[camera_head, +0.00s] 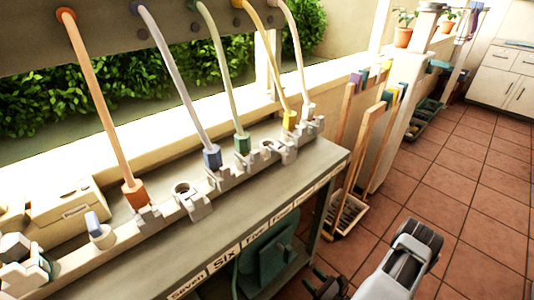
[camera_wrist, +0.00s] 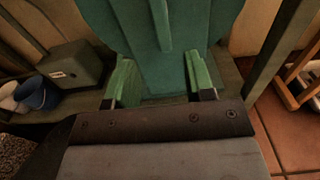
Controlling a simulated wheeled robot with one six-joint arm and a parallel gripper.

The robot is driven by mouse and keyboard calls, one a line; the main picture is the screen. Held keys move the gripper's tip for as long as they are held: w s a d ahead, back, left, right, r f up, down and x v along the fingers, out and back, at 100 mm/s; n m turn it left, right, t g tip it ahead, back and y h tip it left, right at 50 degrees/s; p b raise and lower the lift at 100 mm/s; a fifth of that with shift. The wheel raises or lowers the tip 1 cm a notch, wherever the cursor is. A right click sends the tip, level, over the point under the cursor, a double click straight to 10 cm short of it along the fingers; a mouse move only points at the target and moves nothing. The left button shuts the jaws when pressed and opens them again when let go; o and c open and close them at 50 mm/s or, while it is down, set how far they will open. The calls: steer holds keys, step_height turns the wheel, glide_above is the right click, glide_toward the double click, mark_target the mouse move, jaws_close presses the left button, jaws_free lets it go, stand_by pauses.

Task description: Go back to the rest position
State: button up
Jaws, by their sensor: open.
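My gripper (camera_wrist: 160,68) shows in the wrist view with its two green-padded fingers spread apart and nothing held between them. A large teal object (camera_wrist: 160,30) with a raised rib stands beyond and between the fingers. I cannot tell whether they touch it. In the head view a teal object (camera_head: 268,250) sits under the bench, on its lower shelf. My arm is at the bottom right of the head view, in front of the bench end.
A bench (camera_head: 285,195) with labels on its front edge carries several coloured hose ends in holders. Wooden-handled tools (camera_head: 343,150) stand in a crate (camera_head: 350,212) at its right end. A grey box (camera_wrist: 72,72) and blue bucket (camera_wrist: 38,93) are at left. Tiled floor (camera_head: 460,190) is clear at right.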

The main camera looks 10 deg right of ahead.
step_height(320, 180, down, 8)
steer(key=s+n+g+h, duration=0.2)
steer(key=s+n+g, duration=0.1)
steer(key=n+g, duration=0.4)
steer(key=s+d+r+n+g+h+p, duration=0.3)
steer(key=d+n+g+h, duration=0.25)
steer(key=d+n, duration=0.35)
step_height(320, 180, up, 23)
steer(key=w+d+n+g+h+p, duration=0.2)
steer(key=d+n+g+p, duration=0.1)
steer(key=n+g+p, duration=0.3)
steer(key=w+a+r+n+t+p, duration=0.1)
steer(key=a+r+p, duration=0.4)
steer(key=r, duration=0.9)
steer(key=w+a+r+n+t+p, duration=0.1)
steer(key=a+r+n+t+p, duration=0.2)
steer(key=a+r, duration=0.5)
steer(key=w+a+r+n+t+p, duration=0.1)
steer(key=a+r+n+p, duration=0.3)
steer(key=r, duration=1.5)
steer(key=a+t+p, duration=0.1)
steer(key=a+p, duration=0.1)
steer(key=a, duration=0.1)
steer(key=shift+w+a+r+y+p, duration=0.2)
steer(key=shift+a+r+y+p, duration=0.1)
steer(key=shift+a+y, duration=0.05)
